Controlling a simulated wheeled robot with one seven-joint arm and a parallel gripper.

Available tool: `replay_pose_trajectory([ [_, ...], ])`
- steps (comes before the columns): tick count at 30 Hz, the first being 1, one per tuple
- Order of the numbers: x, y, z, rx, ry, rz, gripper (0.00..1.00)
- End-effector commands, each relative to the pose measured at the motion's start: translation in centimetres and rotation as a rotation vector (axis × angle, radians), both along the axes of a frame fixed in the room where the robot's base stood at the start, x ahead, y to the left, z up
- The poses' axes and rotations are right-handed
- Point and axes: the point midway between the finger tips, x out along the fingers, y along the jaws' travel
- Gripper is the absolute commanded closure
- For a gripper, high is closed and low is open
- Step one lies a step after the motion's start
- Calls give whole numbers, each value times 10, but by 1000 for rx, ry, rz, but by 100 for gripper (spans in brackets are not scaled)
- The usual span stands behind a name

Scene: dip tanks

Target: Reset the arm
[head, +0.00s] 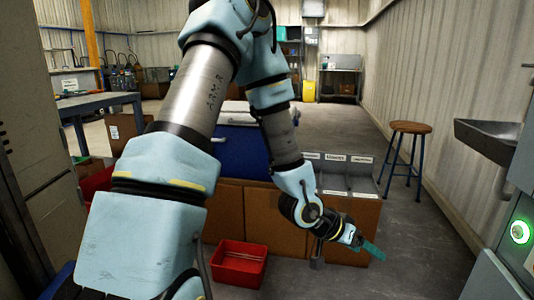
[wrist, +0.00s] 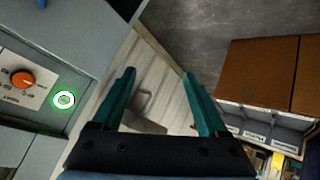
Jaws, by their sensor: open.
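My arm reaches from the top of the head view down to the right, bent at its joints. My gripper (head: 371,250) is at its end, in front of the brown cabinet with labelled compartments. In the wrist view my gripper (wrist: 158,74) shows two teal fingers spread well apart. Nothing is between them. Beyond the fingers are the pale wall and the grey floor, and the gripper touches nothing that I can see.
A brown cabinet (head: 272,222) with labelled compartments stands behind my gripper. A red bin (head: 239,265) is on the floor. A stool (head: 410,128) and a grey sink (head: 487,138) are at right. A panel has a lit green button (head: 520,232) and an orange knob (wrist: 23,79).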

Motion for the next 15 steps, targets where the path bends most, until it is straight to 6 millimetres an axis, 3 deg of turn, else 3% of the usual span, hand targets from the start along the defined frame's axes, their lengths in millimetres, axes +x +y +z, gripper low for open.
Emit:
replay_pose_trajectory([
  [1, 25, 31, 1, 92, -30, 64, 24],
  [3, 50, 75, 3, 216, -45, 154, 24],
  [6, 75, 143, 13, 377, -35, 297, 24],
  [9, 83, 207, 29, 505, 11, 439, 24],
  [12, 77, 258, 46, 589, 81, 563, 24],
  [15, 64, 296, 62, 636, 160, 665, 24],
])
